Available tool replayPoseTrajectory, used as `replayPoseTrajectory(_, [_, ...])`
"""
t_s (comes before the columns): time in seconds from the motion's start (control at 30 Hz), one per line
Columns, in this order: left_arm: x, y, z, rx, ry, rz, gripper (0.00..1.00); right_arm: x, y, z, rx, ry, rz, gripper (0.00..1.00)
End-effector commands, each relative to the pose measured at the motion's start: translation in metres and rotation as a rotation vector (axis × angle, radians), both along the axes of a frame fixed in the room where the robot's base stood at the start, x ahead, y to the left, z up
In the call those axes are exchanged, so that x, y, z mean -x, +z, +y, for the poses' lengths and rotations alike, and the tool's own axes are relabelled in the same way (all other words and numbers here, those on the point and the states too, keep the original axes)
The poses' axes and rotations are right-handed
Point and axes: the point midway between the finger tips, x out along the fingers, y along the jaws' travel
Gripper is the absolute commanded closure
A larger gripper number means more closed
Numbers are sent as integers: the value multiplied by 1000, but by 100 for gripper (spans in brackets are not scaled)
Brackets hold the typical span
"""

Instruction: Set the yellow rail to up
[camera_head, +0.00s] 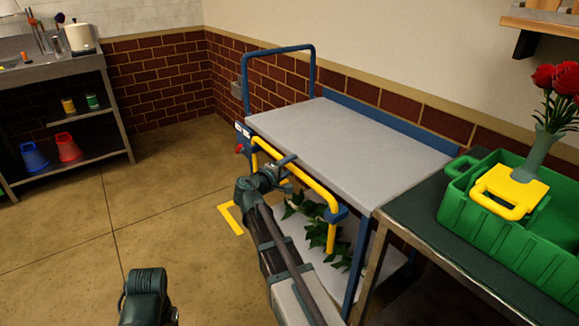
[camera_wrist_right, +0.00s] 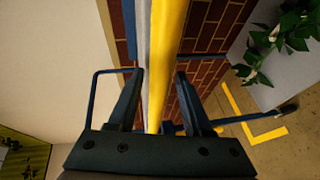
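The yellow rail (camera_head: 308,178) is a bent tube along the near long side of a blue-framed cart. Its long bar runs beside the grey deck's edge, and its end parts point downward. My right gripper (camera_head: 284,170) is at the bar's middle-left stretch. In the right wrist view, the yellow rail (camera_wrist_right: 170,60) passes between the two fingers of the right gripper (camera_wrist_right: 160,80), which stand apart with a gap beside the bar. A dark part of my left arm (camera_head: 147,292) shows at the bottom; its fingers cannot be made out.
The cart's grey deck (camera_head: 345,145) is bare. Leafy plants (camera_head: 300,206) lie on its lower shelf. A dark table (camera_head: 425,228) with a green crate (camera_head: 480,228) and a vase of red roses stands close on the right. The floor at left is clear.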

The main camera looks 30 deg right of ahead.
Motion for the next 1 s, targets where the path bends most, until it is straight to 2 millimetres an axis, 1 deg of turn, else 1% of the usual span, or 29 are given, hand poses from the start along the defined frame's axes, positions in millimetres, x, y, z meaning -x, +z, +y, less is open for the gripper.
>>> replayPoseTrajectory(0.03, [0,0,0,0,0,0,43,0,0,0,0,0,0,61])
replayPoseTrajectory(0.17, [0,0,0,0,0,0,43,0,0,0,0,0,0,85])
replayPoseTrajectory(0.2, [0,0,0,0,0,0,43,0,0,0,0,0,0,92])
replayPoseTrajectory(0.23, [0,0,0,0,0,0,43,0,0,0,0,0,0,97])
replayPoseTrajectory(0.27, [0,0,0,0,0,0,43,0,0,0,0,0,0,100])
replayPoseTrajectory(1.0, [0,0,0,0,0,0,43,0,0,1,-1,0,0,100])
